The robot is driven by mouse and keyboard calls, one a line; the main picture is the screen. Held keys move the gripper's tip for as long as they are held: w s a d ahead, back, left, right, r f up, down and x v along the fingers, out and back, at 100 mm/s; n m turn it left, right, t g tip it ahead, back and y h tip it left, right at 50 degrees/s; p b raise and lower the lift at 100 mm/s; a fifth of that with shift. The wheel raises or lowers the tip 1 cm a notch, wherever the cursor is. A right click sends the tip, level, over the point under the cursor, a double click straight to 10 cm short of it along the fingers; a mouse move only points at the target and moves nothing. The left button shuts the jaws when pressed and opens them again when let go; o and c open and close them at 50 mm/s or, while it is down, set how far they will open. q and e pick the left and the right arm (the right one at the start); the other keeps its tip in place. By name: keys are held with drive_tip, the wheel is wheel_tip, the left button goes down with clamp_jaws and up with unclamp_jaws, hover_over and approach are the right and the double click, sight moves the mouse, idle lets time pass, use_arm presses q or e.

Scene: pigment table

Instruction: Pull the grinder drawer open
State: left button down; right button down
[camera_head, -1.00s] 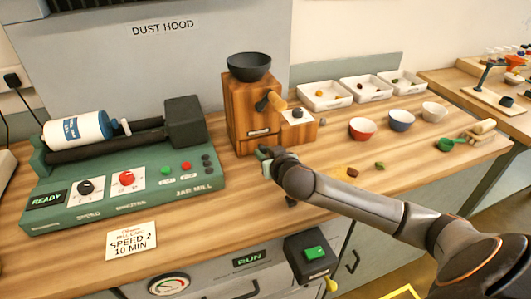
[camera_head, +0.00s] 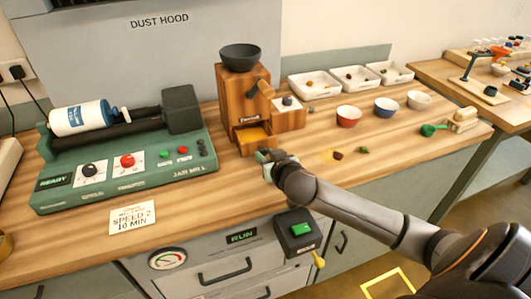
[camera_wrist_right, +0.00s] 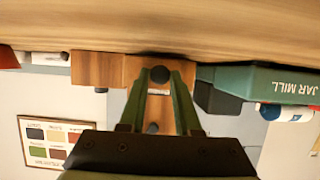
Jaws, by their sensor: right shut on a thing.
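The wooden grinder (camera_head: 240,92) with a dark bowl on top stands at the middle of the counter in the head view. Its drawer (camera_head: 252,135) is pulled partly out at the front, and yellow-orange powder shows inside. My right gripper (camera_head: 268,156) is at the drawer's front. In the right wrist view the two green fingers (camera_wrist_right: 160,78) are shut on the dark round drawer knob (camera_wrist_right: 160,74), with the wooden front behind it. The knob is hidden by the gripper in the head view. My left gripper is not in view.
The green jar mill (camera_head: 130,160) stands left of the grinder. A sign card (camera_head: 132,217) lies near the front edge.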

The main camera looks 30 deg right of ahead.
drive_tip(key=c, duration=0.6)
unclamp_jaws()
drive_tip(key=v, duration=1.2)
drive_tip(key=shift+s, duration=0.25)
drive_tip(key=shift+a, duration=0.1)
drive_tip(key=s+a+f+g, duration=0.1)
drive_tip(key=s+f, duration=0.1)
drive_tip(key=f, duration=0.1)
drive_tip(key=s+a+f+n+g, duration=0.1)
drive_tip(key=s+f+g, duration=0.1)
drive_tip(key=s+f, duration=0.1)
drive_tip(key=s+a+f+g, duration=0.1)
drive_tip(key=s+f, duration=0.2)
drive_tip(key=f, duration=0.1)
drive_tip(key=shift+a+f+n+g+y, duration=0.15)
drive_tip(key=shift+n+g+y, duration=0.15)
drive_tip(key=shift+g+y, duration=0.1)
drive_tip(key=s+a+f+n+g+y, duration=0.2)
drive_tip(key=s+a+f+n+g, duration=0.15)
drive_tip(key=s+a+f, duration=0.4)
drive_tip(key=shift+w+a+f+m+t+y+p, duration=0.1)
drive_tip(key=shift+w+a+f+t+y+p, duration=0.3)
drive_tip(key=shift+f+t+p, duration=0.5)
drive_tip(key=shift+w+a+f+m+t+y+p, duration=0.1)
drive_tip(key=shift+w+a+f+t+y+p, duration=0.15)
drive_tip(key=shift+a+f+t+y+p, duration=0.6)
drive_tip(key=shift+w+a+f+m+t+y+p, duration=0.1)
drive_tip(key=shift+w+a+f+t+p, duration=0.3)
drive_tip(key=shift+f, duration=0.85)
